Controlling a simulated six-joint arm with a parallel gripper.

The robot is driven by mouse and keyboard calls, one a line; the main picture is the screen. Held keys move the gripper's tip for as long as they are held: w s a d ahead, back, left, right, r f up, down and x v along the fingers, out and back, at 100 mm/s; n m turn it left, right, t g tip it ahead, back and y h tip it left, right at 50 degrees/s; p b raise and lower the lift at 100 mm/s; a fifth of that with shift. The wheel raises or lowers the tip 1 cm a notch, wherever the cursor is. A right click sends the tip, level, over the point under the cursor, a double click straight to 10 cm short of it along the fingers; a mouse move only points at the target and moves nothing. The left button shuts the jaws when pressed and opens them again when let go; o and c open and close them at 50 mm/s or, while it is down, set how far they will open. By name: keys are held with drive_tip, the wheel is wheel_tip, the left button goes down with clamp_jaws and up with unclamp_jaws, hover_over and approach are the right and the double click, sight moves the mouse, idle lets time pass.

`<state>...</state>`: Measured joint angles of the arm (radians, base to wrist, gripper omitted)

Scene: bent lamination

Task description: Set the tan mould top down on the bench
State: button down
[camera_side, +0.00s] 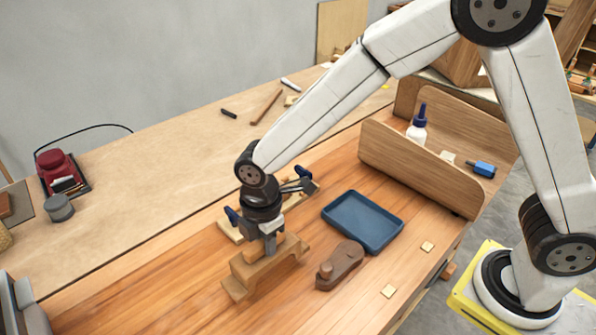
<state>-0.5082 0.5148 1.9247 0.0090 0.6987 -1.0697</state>
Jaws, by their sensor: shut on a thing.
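The tan mould top (262,275) is a stepped, bridge-like wooden block at the front of the orange-brown bench (180,297). My gripper (270,247) is above it, pointing down, and is shut on its raised upper part. The block looks roughly level. It is at or very close to the bench surface; I cannot tell whether it touches. My gripper and wrist hide part of its top.
Behind my gripper lies a pale wooden piece (229,232) with blue-handled clamps (302,172). To the right are a dark brown wooden block (340,266), an empty blue tray (362,221) and a wooden rack (412,167) with a white bottle (417,130). Bench to the left is clear.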

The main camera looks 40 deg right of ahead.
sight(264, 253)
drive_tip(key=shift+w+a+f, duration=0.1)
drive_tip(key=shift+w+f, duration=0.15)
drive_tip(key=shift+f, duration=1.55)
drive_tip(key=shift+f, duration=0.1)
drive_tip(key=shift+c, duration=2.4)
unclamp_jaws()
wheel_tip(264, 253, up, 12)
drive_tip(key=shift+r, duration=0.15)
